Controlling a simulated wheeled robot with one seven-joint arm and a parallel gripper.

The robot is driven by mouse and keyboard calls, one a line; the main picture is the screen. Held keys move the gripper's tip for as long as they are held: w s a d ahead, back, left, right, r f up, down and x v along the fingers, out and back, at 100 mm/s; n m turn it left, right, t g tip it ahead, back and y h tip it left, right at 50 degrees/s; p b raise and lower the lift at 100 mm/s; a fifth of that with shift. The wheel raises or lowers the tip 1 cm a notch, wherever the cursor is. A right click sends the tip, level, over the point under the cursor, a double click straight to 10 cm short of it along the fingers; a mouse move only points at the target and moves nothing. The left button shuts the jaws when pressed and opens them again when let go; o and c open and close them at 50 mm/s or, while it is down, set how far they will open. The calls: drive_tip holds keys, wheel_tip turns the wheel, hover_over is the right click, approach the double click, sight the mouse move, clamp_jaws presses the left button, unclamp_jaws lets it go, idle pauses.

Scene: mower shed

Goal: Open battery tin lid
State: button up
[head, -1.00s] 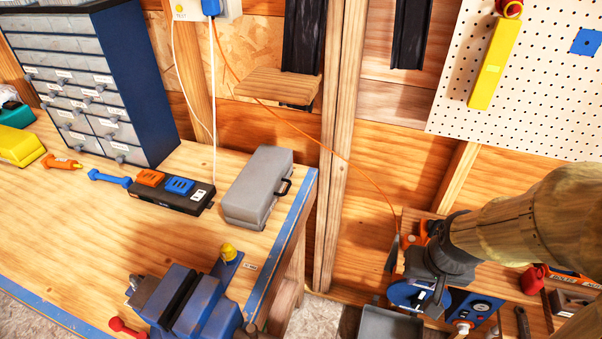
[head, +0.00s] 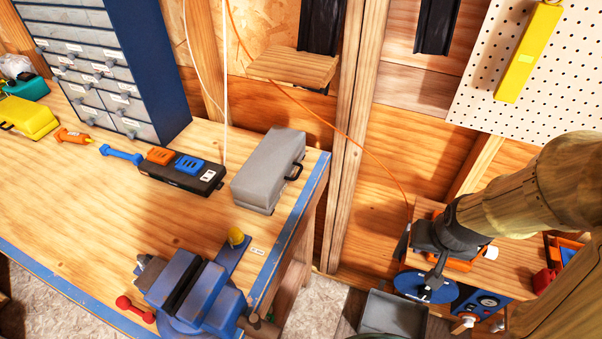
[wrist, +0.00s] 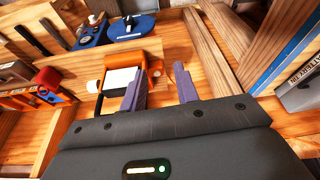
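A closed grey box with a black side handle (head: 268,170), which I take for the battery tin, stands on the workbench near its right end. Its lid looks shut. My gripper (head: 436,275) is well to the right of it, over a small side shelf, pointing down. In the wrist view the gripper's two purple-grey fingers (wrist: 160,88) stand apart with nothing between them.
A blue vise (head: 195,295) sits at the bench's front, with a black power strip (head: 180,172) and drawer cabinet (head: 150,70) behind. A blue disc (head: 412,286), an orange holder with a white roll (wrist: 122,80) and a grey bin (head: 393,312) are near my gripper. An orange cord hangs behind.

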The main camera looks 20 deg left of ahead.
drive_tip(key=w+a+f+t+y+p, duration=0.35)
drive_tip(key=w+a+f+p, duration=0.2)
drive_tip(key=w+a, duration=0.4)
drive_tip(key=s+a+r+m+t+y+p, duration=0.1)
drive_tip(key=s+a+m+t+y+p, duration=0.1)
drive_tip(key=a, duration=0.4)
drive_tip(key=s+a+r+m+t+y+p, duration=0.1)
drive_tip(key=s+a+m+t+y+p, duration=0.1)
drive_tip(key=a+m+y, duration=0.3)
drive_tip(key=shift+s+a+m+t, duration=0.65)
drive_tip(key=shift+s+a, duration=0.1)
drive_tip(key=shift+a, duration=0.1)
drive_tip(key=shift+f, duration=0.1)
